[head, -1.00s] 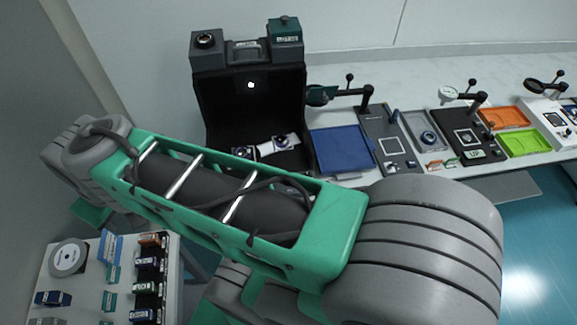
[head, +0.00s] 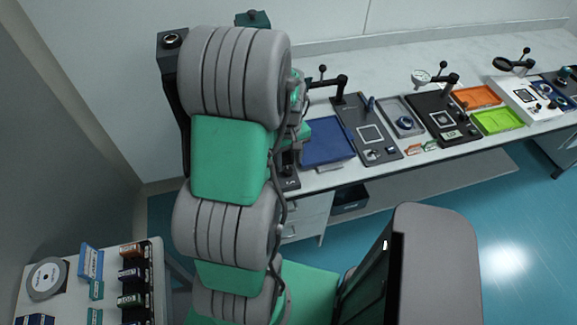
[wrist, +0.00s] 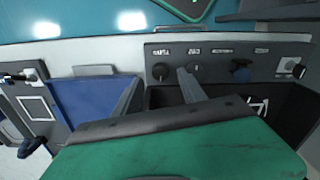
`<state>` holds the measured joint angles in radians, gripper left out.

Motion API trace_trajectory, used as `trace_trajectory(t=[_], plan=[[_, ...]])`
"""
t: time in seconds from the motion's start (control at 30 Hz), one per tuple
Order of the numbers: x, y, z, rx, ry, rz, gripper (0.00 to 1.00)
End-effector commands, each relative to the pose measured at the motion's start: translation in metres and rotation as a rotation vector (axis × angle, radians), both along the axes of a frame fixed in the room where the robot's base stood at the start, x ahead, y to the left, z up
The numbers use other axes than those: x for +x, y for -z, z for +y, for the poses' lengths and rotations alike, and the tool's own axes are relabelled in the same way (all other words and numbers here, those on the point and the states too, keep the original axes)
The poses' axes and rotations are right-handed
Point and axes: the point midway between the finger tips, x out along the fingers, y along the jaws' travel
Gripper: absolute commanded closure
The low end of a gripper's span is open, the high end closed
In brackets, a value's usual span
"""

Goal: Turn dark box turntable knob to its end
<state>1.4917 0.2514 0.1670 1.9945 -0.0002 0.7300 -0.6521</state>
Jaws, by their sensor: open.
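The dark box (head: 168,75) stands at the back left in the head view, mostly hidden behind my arm. In the wrist view its dark front panel (wrist: 218,58) carries a row of small labels and several knobs. I cannot read for sure which label names the turntable. In the head view my gripper is hidden.
A blue tray (head: 326,142) lies beside the box; it also shows in the wrist view (wrist: 100,102). Dark boards with posts, an orange tray (head: 478,96) and a green tray (head: 497,121) continue along the bench. A side table (head: 60,285) holds small parts at lower left.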

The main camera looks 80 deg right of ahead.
Motion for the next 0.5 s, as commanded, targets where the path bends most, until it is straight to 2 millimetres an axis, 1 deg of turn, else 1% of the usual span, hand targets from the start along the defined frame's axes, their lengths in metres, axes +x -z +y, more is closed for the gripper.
trace_trajectory(t=[0.1,0.2,0.3,0.5], plan=[[0.0,0.021,0.001,0.005,0.0,0.0,0.51],[0.0,0.034,0.001,0.002,0.0,0.001,0.51],[0.0,0.04,0.0,-0.001,0.0,0.001,0.51],[0.001,0.041,0.0,-0.001,0.0,0.0,0.51]])
